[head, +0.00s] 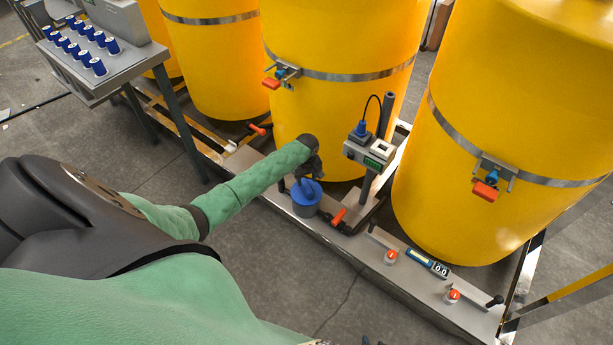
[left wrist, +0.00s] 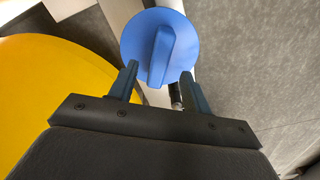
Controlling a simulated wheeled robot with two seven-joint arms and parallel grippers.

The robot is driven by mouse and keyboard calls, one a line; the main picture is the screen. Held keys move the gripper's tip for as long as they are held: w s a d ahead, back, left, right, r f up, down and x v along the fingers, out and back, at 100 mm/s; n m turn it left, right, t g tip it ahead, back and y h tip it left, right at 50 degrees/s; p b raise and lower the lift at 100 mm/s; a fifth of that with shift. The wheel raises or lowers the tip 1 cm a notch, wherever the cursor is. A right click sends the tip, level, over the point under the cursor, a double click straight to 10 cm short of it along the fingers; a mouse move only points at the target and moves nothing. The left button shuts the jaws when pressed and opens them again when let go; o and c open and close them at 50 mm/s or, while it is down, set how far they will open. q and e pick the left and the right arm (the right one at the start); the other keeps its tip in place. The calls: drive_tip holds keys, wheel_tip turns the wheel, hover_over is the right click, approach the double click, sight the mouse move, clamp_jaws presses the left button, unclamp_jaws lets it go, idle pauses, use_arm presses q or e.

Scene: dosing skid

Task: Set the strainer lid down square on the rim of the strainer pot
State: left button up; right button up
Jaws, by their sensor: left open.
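The blue strainer lid (left wrist: 135,40), round with a raised bar handle, shows face-on in the left wrist view. In the head view the lid (head: 313,189) is at the top of the grey-blue strainer pot (head: 305,209) on the skid. I cannot tell whether it sits fully square on the rim. My left gripper (head: 307,175) is just above the lid, and its fingers (left wrist: 160,74) are open, apart on either side of the handle's near end. The pot is hidden under the lid in the left wrist view. Small dark tips at the head view's bottom edge may be my right gripper (head: 372,342).
Large yellow tanks (head: 335,100) stand behind the skid deck (head: 420,285). A post with a grey meter box (head: 370,152) rises just right of the pot. Orange-handled valves (head: 338,217) and a small display (head: 427,263) lie along the deck.

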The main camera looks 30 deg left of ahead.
use_arm(q)
drive_tip(key=shift+r, duration=1.05)
use_arm(e)
drive_tip(key=shift+w+r, duration=0.95)
drive_tip(key=shift+w, duration=0.1)
drive_tip(key=shift+f, duration=0.1)
